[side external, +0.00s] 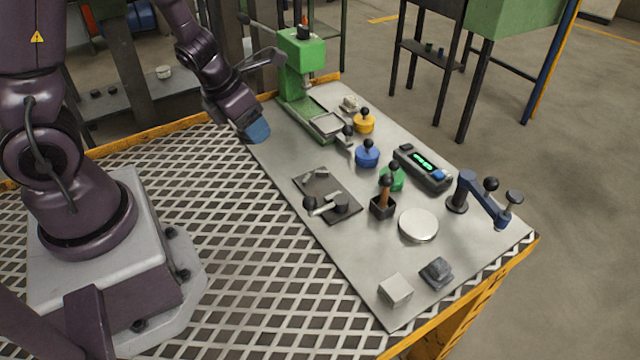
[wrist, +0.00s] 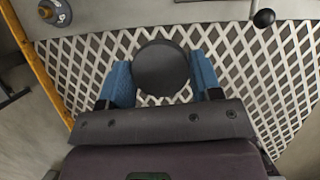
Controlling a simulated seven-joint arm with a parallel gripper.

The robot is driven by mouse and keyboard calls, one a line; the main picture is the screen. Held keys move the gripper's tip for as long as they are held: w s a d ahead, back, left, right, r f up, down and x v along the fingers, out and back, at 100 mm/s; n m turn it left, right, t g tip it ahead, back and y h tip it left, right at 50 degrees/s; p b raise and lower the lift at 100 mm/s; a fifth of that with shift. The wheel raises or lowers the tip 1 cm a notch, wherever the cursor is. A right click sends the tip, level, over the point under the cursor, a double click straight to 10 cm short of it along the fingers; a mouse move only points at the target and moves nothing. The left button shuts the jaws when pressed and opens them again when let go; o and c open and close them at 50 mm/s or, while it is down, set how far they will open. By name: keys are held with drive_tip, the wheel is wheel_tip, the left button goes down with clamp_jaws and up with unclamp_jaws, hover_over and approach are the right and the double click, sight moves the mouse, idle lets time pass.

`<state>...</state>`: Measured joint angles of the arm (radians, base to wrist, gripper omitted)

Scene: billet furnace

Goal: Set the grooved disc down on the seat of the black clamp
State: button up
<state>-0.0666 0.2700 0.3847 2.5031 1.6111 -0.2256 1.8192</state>
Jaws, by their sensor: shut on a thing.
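The grooved disc (wrist: 161,68) shows in the wrist view as a dark, round, flat-faced piece between my two blue fingers. My gripper (wrist: 161,80) is shut on it, one finger on each side. Its groove cannot be made out. In the side view my gripper (side external: 257,131) is over the far left edge of the grey work plate, and the disc cannot be told apart there. The black clamp (side external: 314,184) lies on the work plate, nearer the camera and to the right of my gripper. It has a dark flat base, a metal lever and a black ball knob (wrist: 264,18).
A green press (side external: 300,58) stands behind my gripper. Yellow (side external: 364,123) and blue (side external: 367,156) knobbed pieces, a green one, a display box (side external: 423,166) and a dark cup with a brown handle (side external: 382,206) stand right of the clamp. The mesh tabletop (side external: 240,240) left of it is clear.

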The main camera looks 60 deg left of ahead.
drive_tip(key=d+m+g+h, duration=0.1)
drive_tip(key=d+m+h, duration=0.35)
drive_tip(key=m, duration=0.55)
drive_tip(key=m+g, duration=0.4)
drive_tip(key=m, duration=0.5)
hover_over(325, 190)
drive_tip(key=a, duration=0.1)
drive_tip(key=shift+h, duration=0.25)
drive_tip(key=f, duration=0.9)
drive_tip(key=shift+s+a, duration=0.1)
drive_tip(key=shift+a, duration=0.1)
drive_tip(key=shift+f, duration=1.5)
drive_tip(key=shift+f, duration=0.1)
drive_tip(key=o, duration=1.2)
